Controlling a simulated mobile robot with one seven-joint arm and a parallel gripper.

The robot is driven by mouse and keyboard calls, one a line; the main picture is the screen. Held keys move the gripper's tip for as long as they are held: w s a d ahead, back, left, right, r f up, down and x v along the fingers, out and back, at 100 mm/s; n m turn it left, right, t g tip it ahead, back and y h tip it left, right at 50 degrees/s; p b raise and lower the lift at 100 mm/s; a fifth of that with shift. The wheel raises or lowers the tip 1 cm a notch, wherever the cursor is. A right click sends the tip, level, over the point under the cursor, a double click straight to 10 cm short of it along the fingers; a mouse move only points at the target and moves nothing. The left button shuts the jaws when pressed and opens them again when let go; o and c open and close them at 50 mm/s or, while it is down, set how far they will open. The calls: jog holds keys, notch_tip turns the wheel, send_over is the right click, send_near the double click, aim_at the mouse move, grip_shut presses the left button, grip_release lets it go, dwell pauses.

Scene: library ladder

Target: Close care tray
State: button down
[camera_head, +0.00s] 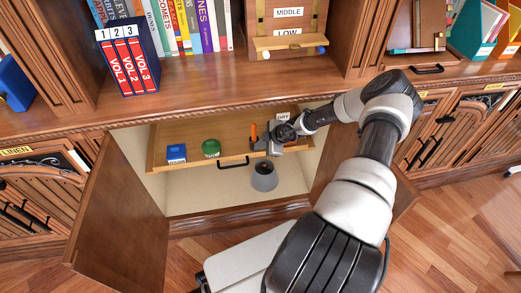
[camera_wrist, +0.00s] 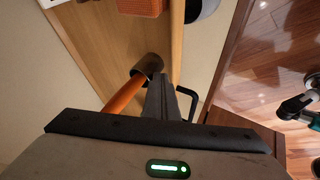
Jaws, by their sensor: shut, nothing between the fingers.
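The care tray is a wooden pull-out tray (camera_head: 195,150) in the open cabinet, drawn out with its contents visible from above. Its black bar handle (camera_head: 233,163) is on the front edge, and it also shows in the wrist view (camera_wrist: 191,103). A blue box (camera_head: 176,153), a green tin (camera_head: 211,147) and an orange-handled tool (camera_head: 253,133) are in the tray. My gripper (camera_head: 262,148) is shut and empty at the tray's right front. In the wrist view the dark fingers (camera_wrist: 160,85) lie between the orange handle and the black handle. Whether they touch either is unclear.
The left cabinet door (camera_head: 120,210) stands open toward me; the right one is partly behind my arm. A grey bucket-like object (camera_head: 264,177) is in the cabinet below the tray. Above are the shelf with red volumes (camera_head: 130,67) and a wooden box (camera_head: 288,27).

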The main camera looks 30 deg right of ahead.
jog(key=shift+w+d+r, duration=0.15)
jog(key=shift+w, duration=0.35)
